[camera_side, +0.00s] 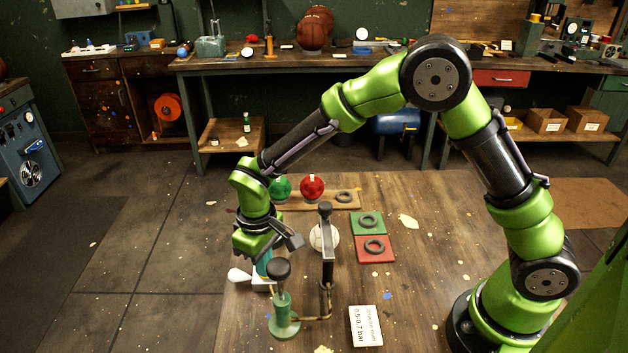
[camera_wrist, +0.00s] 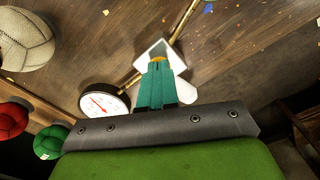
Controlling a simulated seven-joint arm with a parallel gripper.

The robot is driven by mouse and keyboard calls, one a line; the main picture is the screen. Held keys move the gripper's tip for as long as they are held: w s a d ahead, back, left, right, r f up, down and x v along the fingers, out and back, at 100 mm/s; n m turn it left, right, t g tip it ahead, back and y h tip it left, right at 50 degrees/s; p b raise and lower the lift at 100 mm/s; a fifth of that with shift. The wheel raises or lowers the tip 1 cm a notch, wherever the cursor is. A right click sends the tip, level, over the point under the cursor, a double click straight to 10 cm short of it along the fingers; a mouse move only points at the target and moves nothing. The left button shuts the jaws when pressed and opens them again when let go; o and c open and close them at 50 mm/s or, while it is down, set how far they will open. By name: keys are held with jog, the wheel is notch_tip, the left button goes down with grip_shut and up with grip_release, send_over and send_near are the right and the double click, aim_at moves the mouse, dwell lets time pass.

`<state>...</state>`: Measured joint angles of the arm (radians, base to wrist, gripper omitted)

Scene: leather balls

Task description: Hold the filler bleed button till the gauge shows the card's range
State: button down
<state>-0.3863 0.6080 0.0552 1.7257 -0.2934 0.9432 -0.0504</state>
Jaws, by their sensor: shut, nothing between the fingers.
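My gripper (camera_side: 263,272) points down with its teal fingers together and empty. In the wrist view the fingertips (camera_wrist: 157,66) are right at a small yellow button (camera_wrist: 158,59) on the white filler body (camera_wrist: 150,50); I cannot tell whether they press it. The round gauge (camera_wrist: 103,103) has a white face, dark rim and red needle pointing up-left; its numbers are too small to read. The gauge face does not show in the side view. The card (camera_side: 365,325) lies on the table, its print seeming to give a range in bar.
A dark-topped green stand (camera_side: 284,318) and an upright post (camera_side: 326,250) stand near the filler, with a brass pipe between. A cream ball (camera_wrist: 25,38) sits behind the post. Red (camera_side: 312,187) and green (camera_side: 280,188) balls are farther back. The table's right side is mostly clear.

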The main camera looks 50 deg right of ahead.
jog(key=shift+r, duration=3)
jog(key=shift+r, duration=0.1)
jog(key=shift+f, duration=2.15)
jog(key=shift+f, duration=0.2)
jog(key=shift+f, duration=0.75)
jog(key=shift+r, duration=3)
